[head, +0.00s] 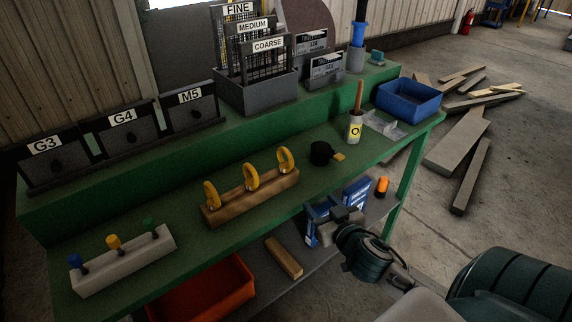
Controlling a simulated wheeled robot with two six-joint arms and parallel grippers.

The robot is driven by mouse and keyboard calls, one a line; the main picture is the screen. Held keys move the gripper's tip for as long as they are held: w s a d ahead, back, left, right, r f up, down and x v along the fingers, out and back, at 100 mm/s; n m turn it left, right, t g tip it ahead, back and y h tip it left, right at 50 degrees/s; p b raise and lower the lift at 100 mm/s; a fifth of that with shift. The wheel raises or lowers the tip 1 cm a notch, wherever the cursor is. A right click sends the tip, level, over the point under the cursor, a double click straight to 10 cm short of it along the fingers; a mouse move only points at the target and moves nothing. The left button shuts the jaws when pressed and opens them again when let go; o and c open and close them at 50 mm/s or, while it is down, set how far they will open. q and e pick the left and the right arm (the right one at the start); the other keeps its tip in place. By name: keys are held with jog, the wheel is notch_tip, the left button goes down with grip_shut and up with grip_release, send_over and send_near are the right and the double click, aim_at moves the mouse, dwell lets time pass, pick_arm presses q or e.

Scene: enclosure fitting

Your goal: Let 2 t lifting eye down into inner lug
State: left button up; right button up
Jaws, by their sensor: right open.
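Three yellow lifting eyes stand in a row on a wooden block (252,204) on the green bench: a left one (211,196), a middle one (251,178) and a right one (285,160). No load marking is readable, so I cannot tell which is the 2 t eye. I cannot make out an inner lug. My right gripper (335,214) is open at the bench's front side, below and right of the block, apart from the eyes. Its fingertips are hard to make out against blue boxes (356,192). My left gripper is not in view.
A pale block (125,264) with blue, yellow and green pegs is at front left. A black cup (320,153), a labelled pot (354,128) and a blue bin (408,98) stand to the right. Drawers and file racks line the back. A red-orange bin (205,292) is below.

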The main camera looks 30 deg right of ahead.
aim_at(289, 168)
jog(key=w+r+y, duration=0.1)
jog(key=w, duration=0.1)
jog(key=w+a+r+n+t+y+p, duration=0.1)
jog(key=w+r, duration=0.1)
jog(key=w, duration=0.1)
jog(key=w+r+n+t+y, duration=0.1)
jog(key=w+y, duration=0.1)
jog(key=shift+w+a+r+p, duration=0.2)
jog(key=shift+a+p, duration=0.1)
jog(key=shift+a, duration=0.05)
jog(key=shift+w, duration=0.7)
jog(key=shift+w+p, duration=0.4)
jog(key=w+p, duration=0.1)
jog(key=w, duration=0.2)
jog(key=shift+w+a, duration=0.1)
jog(key=shift+w, duration=0.65)
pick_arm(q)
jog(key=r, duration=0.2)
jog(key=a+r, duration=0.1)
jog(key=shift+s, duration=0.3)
